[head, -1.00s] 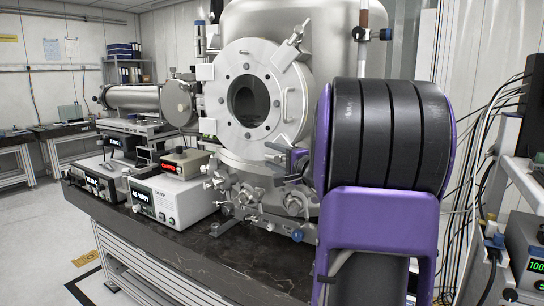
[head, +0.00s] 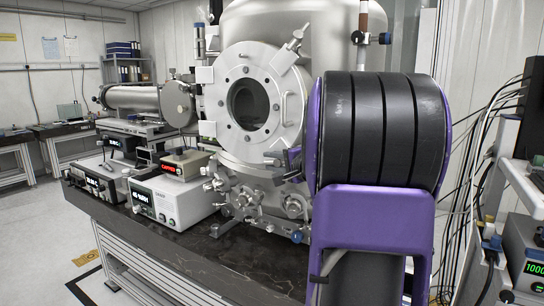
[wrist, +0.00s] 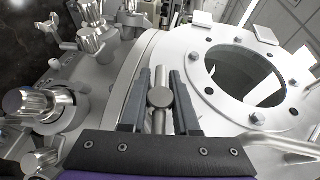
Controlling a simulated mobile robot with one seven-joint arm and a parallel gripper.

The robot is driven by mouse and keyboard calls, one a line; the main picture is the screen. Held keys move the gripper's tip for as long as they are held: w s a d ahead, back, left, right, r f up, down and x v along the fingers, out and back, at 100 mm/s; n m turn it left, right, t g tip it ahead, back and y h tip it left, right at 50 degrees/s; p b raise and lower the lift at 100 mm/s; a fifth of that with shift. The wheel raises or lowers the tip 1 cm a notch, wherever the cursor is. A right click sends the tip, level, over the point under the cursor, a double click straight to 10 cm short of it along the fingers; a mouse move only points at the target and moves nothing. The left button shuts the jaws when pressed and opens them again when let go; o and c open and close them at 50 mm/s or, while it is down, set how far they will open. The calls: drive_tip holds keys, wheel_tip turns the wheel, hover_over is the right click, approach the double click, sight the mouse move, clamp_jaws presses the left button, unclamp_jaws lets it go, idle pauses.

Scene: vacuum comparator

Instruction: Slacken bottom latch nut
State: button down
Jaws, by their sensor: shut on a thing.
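The bottom latch nut (wrist: 160,97) is a grey round-headed piece on a rod with a crosswise bar. In the wrist view it sits between the two dark fingers of my gripper (wrist: 160,84), which is shut on it. In the head view my gripper (head: 286,160) is small and partly behind my purple arm, at the lower right edge of the round chamber door (head: 282,110); the nut cannot be made out there. The door is flush against its flange. The top latch (head: 296,40) shows at the door's upper right.
Valves and knobs (head: 293,206) crowd the space below the door, and more metal fittings (wrist: 90,42) stand close left of my gripper. A door handle (head: 284,106) juts out. White instrument boxes (head: 167,200) stand on the dark bench (head: 215,255). A cart with cables is at right.

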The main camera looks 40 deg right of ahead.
drive_tip(key=g+p, duration=0.1)
drive_tip(key=p, duration=0.1)
drive_tip(key=n+g+p, duration=0.1)
drive_tip(key=g+p, duration=0.1)
drive_tip(key=g+h+p, duration=0.1)
drive_tip(key=g+p, duration=0.1)
drive_tip(key=shift+s+f+n, duration=0.15)
drive_tip(key=shift+f+n, duration=0.1)
drive_tip(key=shift+n, duration=0.05)
drive_tip(key=shift+s+d+f+n+g+h+p, duration=0.2)
drive_tip(key=shift+f+g+h+p, duration=0.15)
drive_tip(key=shift+g, duration=0.65)
drive_tip(key=shift+s+d+f+n+g+h+p, duration=0.1)
drive_tip(key=shift+s+f+n+g+h+p, duration=0.2)
drive_tip(key=shift+g, duration=0.7)
drive_tip(key=c, duration=0.7)
unclamp_jaws()
drive_tip(key=shift+o, duration=0.2)
